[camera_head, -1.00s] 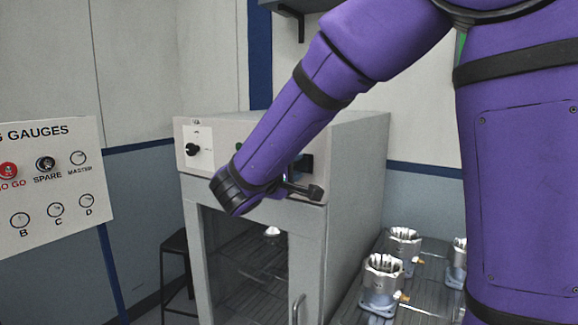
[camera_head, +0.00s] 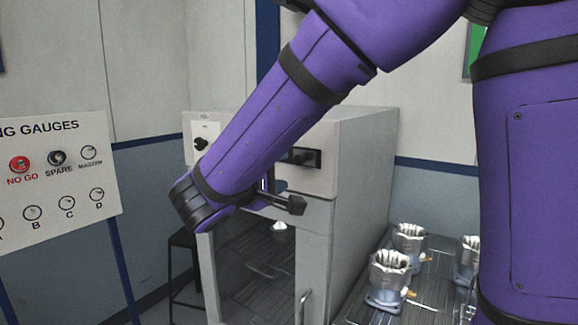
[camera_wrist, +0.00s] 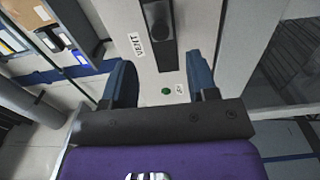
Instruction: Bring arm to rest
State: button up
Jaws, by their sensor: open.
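My purple arm (camera_head: 270,115) reaches down and left across the head view, in front of a grey cabinet oven. In that view my gripper is mostly hidden behind the forearm. In the wrist view my gripper (camera_wrist: 162,80) shows two blue fingers set well apart, with nothing between them. Beyond the fingers is the cabinet's pale front panel (camera_wrist: 185,45), with a dark vent plate and a green dot. The fingers appear clear of it.
Several machined housings (camera_head: 389,277) stand on a ribbed bench (camera_head: 350,312) at right. A gauge board (camera_head: 60,190) is at left, with floor between.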

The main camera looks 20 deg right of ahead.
jog(key=shift+v, duration=0.8)
jog(key=s+d+f+m+g+y, duration=0.35)
jog(key=s+d+g+y, duration=0.35)
jog(key=s+d, duration=0.55)
jog(key=s+a+m+t+y, duration=0.1)
jog(key=s+m+t+y, duration=0.1)
jog(key=s+y, duration=0.6)
jog(key=shift+s+a+m, duration=0.2)
jog(key=shift+s+m, duration=0.1)
jog(key=shift+m, duration=0.35)
dwell(2.4)
